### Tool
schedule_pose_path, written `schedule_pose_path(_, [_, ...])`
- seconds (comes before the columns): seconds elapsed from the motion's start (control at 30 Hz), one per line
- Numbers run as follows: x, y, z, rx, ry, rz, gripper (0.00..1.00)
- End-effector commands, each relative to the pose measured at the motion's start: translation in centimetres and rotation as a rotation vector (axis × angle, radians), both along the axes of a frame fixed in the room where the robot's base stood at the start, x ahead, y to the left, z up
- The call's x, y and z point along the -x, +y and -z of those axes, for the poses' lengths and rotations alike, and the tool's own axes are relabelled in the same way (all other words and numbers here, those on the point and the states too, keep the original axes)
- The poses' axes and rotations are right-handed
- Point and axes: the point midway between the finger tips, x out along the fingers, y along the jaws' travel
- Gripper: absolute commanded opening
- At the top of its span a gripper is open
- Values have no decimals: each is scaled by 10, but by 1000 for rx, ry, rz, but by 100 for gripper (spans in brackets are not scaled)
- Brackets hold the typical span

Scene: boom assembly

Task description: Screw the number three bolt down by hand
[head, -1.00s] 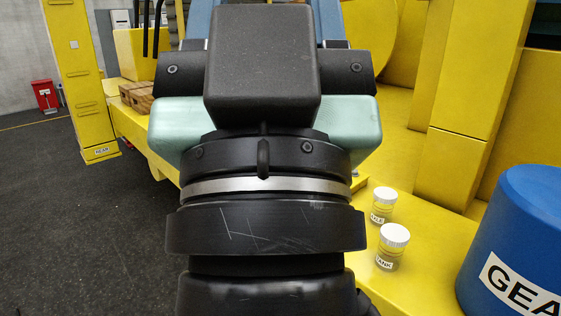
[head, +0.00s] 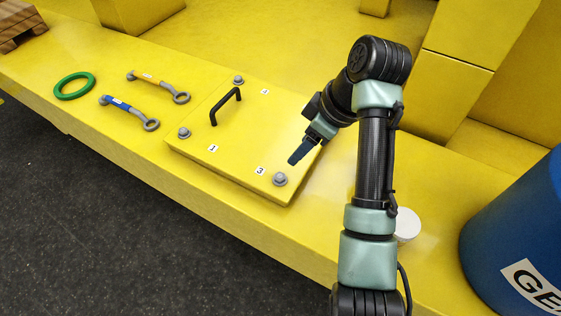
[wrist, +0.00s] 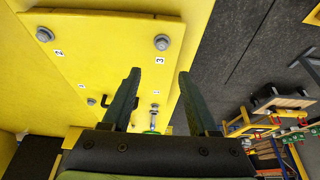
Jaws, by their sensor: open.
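The number three bolt (head: 280,180), grey with a hex head, stands at the near corner of the yellow cover plate (head: 225,112), beside its label 3. It also shows in the wrist view (wrist: 161,42), ahead of and apart from the fingertips. I cannot tell how far it is screwed in. My gripper (head: 292,160) is just above and behind this bolt in the head view, tilted down. In the wrist view its two dark fingers (wrist: 159,74) are wide apart with nothing held between them.
Other bolts stand at plate corners (head: 184,132) (wrist: 44,34). A black handle (head: 226,106) rises from the plate. Blue (head: 128,112) and orange (head: 160,88) wrenches and a green ring (head: 75,86) lie to the left. A white-lidded jar (head: 407,224) and a blue drum (head: 520,235) stand right.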

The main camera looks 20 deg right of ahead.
Motion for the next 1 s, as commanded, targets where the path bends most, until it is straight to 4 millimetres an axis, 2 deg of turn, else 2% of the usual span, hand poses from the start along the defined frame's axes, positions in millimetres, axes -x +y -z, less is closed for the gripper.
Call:
schedule_pose_path(0.27, [-10,11,40,-7,13,-7,60])
schedule_pose_path(0.6, [-30,26,100,-3,10,-5,60])
schedule_pose_path(0.8, [-36,30,116,-2,7,-4,60])
schedule_pose_path(1.0, [-37,30,119,-2,6,-3,60])
